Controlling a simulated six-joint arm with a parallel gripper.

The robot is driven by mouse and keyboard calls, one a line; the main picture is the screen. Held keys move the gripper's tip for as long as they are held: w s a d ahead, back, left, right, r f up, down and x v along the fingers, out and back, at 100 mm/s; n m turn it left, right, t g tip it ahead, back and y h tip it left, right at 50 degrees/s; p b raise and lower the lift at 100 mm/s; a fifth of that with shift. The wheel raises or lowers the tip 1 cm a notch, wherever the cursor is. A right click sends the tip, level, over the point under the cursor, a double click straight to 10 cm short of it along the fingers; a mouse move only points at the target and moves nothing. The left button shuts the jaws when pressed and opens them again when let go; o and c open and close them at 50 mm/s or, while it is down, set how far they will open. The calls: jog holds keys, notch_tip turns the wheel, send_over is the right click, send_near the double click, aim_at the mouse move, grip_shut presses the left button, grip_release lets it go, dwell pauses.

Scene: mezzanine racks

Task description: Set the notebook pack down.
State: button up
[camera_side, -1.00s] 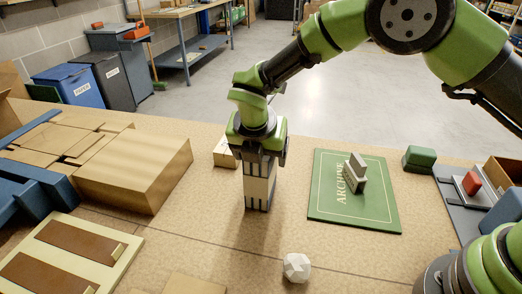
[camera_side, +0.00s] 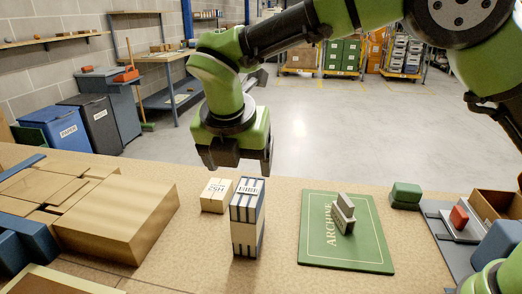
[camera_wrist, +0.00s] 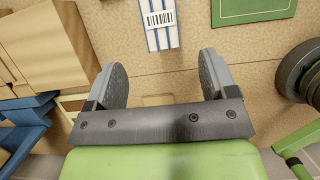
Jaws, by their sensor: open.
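The notebook pack (camera_side: 246,230), a white block with dark blue stripes and a label on top, stands upright on the tan work surface, left of the green ARCHIVE mat (camera_side: 312,251). My gripper (camera_side: 238,165) hangs above the pack with its jaws apart and empty, clear of it. In the wrist view, the two grey fingers of my gripper (camera_wrist: 162,75) are spread wide. The striped pack with its barcode (camera_wrist: 160,38) shows beyond the fingertips at the top edge, partly cut off.
A small labelled box (camera_side: 216,196) stands just behind and left of the pack. A large cardboard box (camera_side: 117,222) is farther left. A grey object (camera_side: 342,214) stands on the mat.

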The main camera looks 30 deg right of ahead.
jog(key=s+d+r+m+t+y, duration=0.1)
jog(key=s+d+r+m+y, duration=0.3)
jog(key=s+d+r+m, duration=0.95)
jog(key=s+f+m+t, duration=0.1)
jog(key=s+m, duration=0.3)
jog(key=m, duration=0.5)
jog(key=s+d+f+m+t+y, duration=0.1)
jog(key=s+m, duration=0.3)
jog(key=m, duration=0.4)
jog(key=shift+s+f+m+t, duration=0.35)
jog(key=shift+f+t, duration=0.15)
jog(key=shift+f, duration=0.15)
